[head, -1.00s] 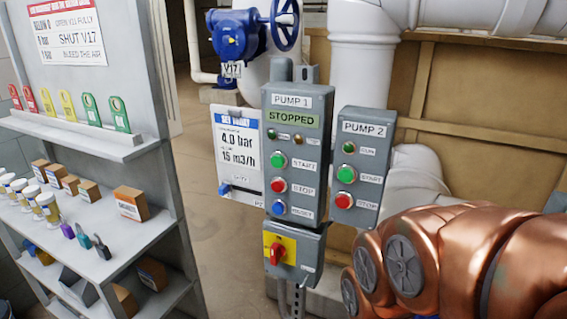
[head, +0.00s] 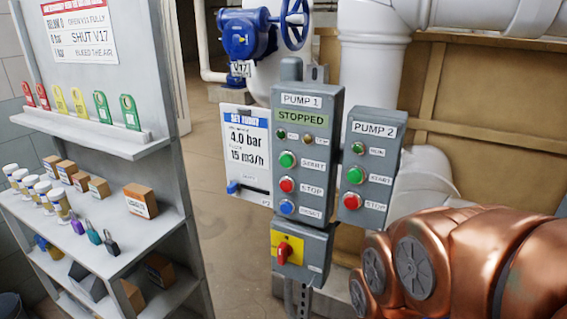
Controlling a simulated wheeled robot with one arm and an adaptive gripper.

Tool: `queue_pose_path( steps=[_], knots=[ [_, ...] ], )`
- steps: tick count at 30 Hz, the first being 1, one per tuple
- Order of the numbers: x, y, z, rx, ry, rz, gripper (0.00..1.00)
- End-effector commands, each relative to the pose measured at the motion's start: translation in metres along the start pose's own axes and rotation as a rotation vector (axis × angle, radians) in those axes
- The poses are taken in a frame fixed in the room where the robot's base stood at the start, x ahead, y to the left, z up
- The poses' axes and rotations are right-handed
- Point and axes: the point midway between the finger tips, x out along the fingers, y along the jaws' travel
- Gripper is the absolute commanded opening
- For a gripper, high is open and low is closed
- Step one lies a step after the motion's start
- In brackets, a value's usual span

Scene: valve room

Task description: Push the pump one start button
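The grey pump one control box (head: 305,150) stands upright in the middle of the head view. Its display (head: 301,119) reads STOPPED. Its green start button (head: 288,160) sits above a red stop button (head: 287,184) and a blue reset button (head: 286,207). A yellow plate with a red rotary switch (head: 285,252) is on a box below. The pump two box (head: 369,165), with its own green start button (head: 355,175) and red stop button (head: 352,201), is just to the right. My copper-coloured arm fills the lower right. My gripper is out of view.
A grey shelf unit (head: 118,147) with coloured tags, jars, small boxes and padlocks stands at the left. A white gauge panel (head: 246,160) is left of the pump one box. A blue valve (head: 246,34) and white pipes (head: 367,55) are behind. Floor shows between shelf and panels.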

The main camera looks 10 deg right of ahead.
Motion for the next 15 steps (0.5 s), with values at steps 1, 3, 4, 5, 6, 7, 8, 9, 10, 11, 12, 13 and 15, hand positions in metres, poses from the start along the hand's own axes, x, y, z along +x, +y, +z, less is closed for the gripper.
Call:
queue_pose_path(
  steps=[1,3,4,5,6,7,8,9,10,11,12,13,15],
  knots=[
    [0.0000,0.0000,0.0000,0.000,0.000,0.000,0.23],
    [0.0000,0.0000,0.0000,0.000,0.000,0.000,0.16],
    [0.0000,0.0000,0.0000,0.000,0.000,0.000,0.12],
    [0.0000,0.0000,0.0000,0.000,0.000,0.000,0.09],
    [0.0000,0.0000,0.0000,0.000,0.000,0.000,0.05],
    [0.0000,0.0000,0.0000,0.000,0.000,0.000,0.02],
    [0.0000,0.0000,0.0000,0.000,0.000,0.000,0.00],
    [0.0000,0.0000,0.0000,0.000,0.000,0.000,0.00],
    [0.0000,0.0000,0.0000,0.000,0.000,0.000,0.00],
    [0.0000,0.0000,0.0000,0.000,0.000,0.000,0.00],
    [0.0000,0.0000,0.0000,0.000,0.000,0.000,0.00],
    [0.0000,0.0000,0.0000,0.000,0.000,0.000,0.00],
    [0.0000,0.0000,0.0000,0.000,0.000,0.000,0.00]
  ],
)
